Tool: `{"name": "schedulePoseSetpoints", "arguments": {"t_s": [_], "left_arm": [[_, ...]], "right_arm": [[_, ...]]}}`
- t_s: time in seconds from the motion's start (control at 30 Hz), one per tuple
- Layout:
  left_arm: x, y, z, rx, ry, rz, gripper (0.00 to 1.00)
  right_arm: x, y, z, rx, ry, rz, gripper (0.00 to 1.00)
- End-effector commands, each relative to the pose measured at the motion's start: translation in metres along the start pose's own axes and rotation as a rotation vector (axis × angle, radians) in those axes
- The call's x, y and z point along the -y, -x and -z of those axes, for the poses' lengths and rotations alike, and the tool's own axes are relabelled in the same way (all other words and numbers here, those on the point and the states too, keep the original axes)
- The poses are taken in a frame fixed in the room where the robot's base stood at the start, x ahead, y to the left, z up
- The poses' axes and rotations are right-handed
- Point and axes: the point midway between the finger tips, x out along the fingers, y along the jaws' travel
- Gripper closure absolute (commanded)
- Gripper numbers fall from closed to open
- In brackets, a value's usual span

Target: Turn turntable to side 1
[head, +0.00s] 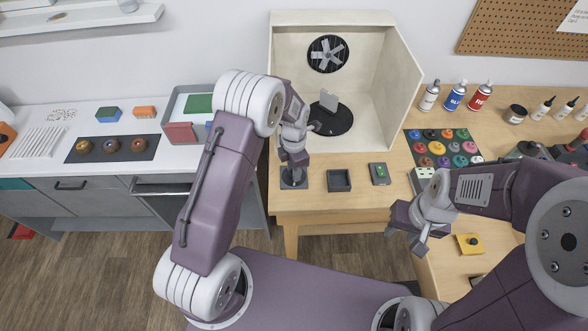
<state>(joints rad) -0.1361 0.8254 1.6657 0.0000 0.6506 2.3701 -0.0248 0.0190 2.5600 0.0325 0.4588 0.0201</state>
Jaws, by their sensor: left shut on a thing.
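The black round turntable (334,119) sits on the floor of the cream open-fronted booth. A grey flat panel (329,100) stands on it, tilted. My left gripper (311,128) is at the booth's front left, close to the turntable's left edge. It is shut on a small grey thing, mostly hidden by the gripper; I cannot tell whether it touches the turntable. My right gripper (408,240) is open and empty, in front of the wooden table's edge, well away from the turntable. Side markings on the turntable are too small to read.
The booth (403,90) has side walls and a fan (328,54) at its back. In front are a dark square stand (293,180), a dark tray (339,181) and a green-screened device (380,174). Paint pots (437,147) and spray cans (455,96) stand right.

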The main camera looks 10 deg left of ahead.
Motion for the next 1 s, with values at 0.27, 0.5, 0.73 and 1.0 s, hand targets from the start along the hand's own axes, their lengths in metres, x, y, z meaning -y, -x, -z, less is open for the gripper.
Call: {"name": "schedulePoseSetpoints", "arguments": {"t_s": [0.27,0.5,0.73,1.0], "left_arm": [[-0.0010,0.0010,-0.0007,0.003,0.027,-0.003,1.00],[-0.0010,0.0009,-0.0007,0.003,0.027,-0.003,1.00],[-0.0006,0.0006,-0.0004,0.002,0.026,-0.002,0.48],[-0.0008,0.0050,-0.0007,0.003,0.025,-0.002,0.48]], "right_arm": [[0.0000,0.0006,0.0001,0.000,0.000,0.000,0.60],[0.0000,0.0006,0.0000,0.000,0.000,0.000,0.60],[0.0000,0.0005,0.0000,0.000,0.000,0.000,0.60],[0.0000,-0.0010,-0.0001,0.000,0.000,0.000,0.60]]}}
